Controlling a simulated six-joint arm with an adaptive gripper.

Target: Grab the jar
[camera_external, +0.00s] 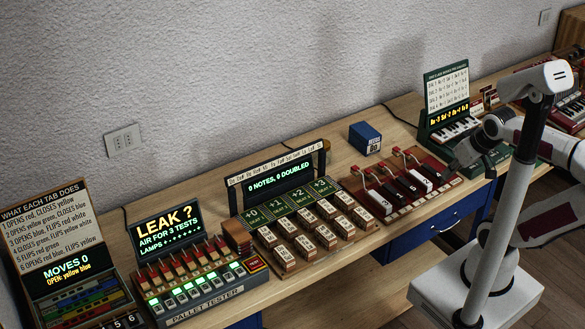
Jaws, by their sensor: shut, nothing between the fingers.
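I cannot make out a jar anywhere in the external view. My gripper (459,163) is dark and small in this view, at the right part of the bench. It is shut and empty. It appears above the right end of a red rack of black, white and red keys (405,188), in front of a green stand with a small keyboard (456,132). I cannot tell whether it touches either one.
A blue box (365,138) stands at the back of the wooden bench (338,160). A green note board with wooden blocks (290,213), a pallet tester (192,268) and a tab puzzle (70,270) stand to the left. More red devices (566,112) stand far right.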

